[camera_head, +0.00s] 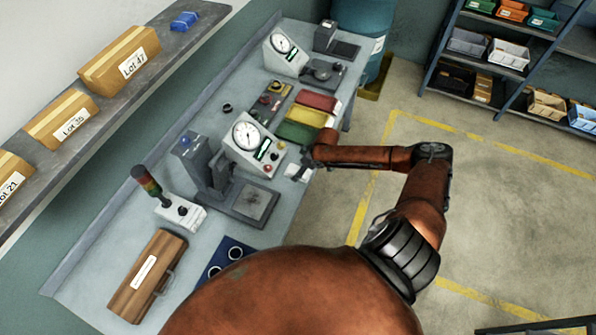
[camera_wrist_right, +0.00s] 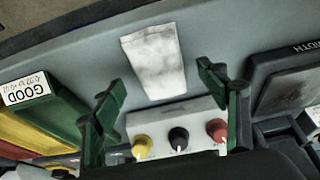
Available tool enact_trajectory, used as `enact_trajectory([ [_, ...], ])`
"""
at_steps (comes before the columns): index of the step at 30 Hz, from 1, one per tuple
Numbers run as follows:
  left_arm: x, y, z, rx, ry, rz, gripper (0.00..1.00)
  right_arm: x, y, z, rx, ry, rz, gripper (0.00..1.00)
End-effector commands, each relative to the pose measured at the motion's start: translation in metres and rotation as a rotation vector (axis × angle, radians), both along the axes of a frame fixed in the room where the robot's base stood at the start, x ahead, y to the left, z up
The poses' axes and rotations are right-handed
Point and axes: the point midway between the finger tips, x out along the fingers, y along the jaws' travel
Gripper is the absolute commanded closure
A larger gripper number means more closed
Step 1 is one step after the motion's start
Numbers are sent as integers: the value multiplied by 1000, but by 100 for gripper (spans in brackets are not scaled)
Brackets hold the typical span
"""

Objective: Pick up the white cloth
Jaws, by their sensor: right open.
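The white cloth (camera_wrist_right: 155,62) lies flat on the grey bench in the right wrist view, a pale, roughly rectangular piece. In the head view a small white patch that looks like it (camera_head: 292,170) shows beside the gauge box, close to my right gripper (camera_head: 306,160). In the wrist view my right gripper (camera_wrist_right: 162,88) has its two green-tinted fingers spread wide, with nothing between them. The cloth shows beyond the fingertips, between them in the picture, and apart from them. My left gripper is not in view.
A gauge box (camera_head: 248,142) stands by the gripper; its yellow, black and red knobs (camera_wrist_right: 178,138) show between the fingers. Green (camera_head: 298,132) and red (camera_head: 317,101) bins lie near. A dark-topped block (camera_wrist_right: 285,80) is at right. A wooden case (camera_head: 146,275) lies at the near end.

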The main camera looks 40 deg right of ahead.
Motion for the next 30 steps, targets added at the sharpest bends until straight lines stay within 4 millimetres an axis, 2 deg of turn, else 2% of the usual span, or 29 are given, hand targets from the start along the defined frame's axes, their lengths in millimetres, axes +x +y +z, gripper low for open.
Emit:
enact_trajectory([
  [3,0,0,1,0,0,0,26,3,2,-9,0,1,-1,33],
  [10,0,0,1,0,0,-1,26,3,2,-10,-1,1,1,33],
  [27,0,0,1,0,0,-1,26,3,2,-10,-1,1,1,72],
  [30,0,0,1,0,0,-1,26,3,2,-10,-1,1,1,75],
])
